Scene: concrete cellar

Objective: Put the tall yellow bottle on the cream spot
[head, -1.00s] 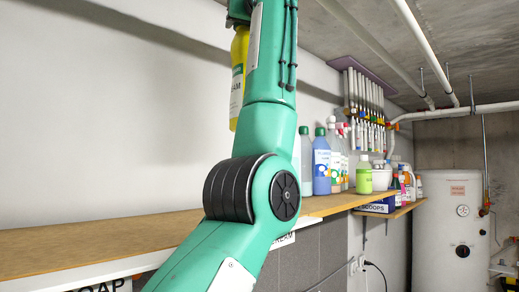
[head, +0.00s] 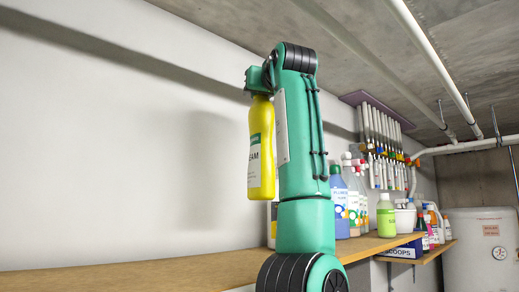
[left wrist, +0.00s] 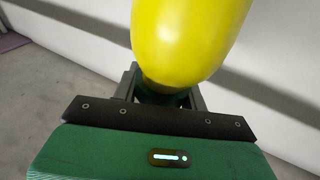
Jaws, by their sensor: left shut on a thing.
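The tall yellow bottle (head: 262,165) hangs upright in the head view, with a white and green label. My left gripper (head: 259,92) is shut on its top end and holds it in the air in front of the pale wall. In the left wrist view the yellow bottle (left wrist: 190,38) fills the top middle, with its dark cap end between the fingers of my left gripper (left wrist: 165,92). The cream spot cannot be made out in either view. My right gripper is not in view.
A wooden shelf (head: 150,277) runs along the wall, bare on the left. On its right part stand several bottles, among them blue ones (head: 340,205) and a light green one (head: 386,216). A lower shelf holds a blue box (head: 405,247). Pipes and a white tank (head: 485,245) stand beyond.

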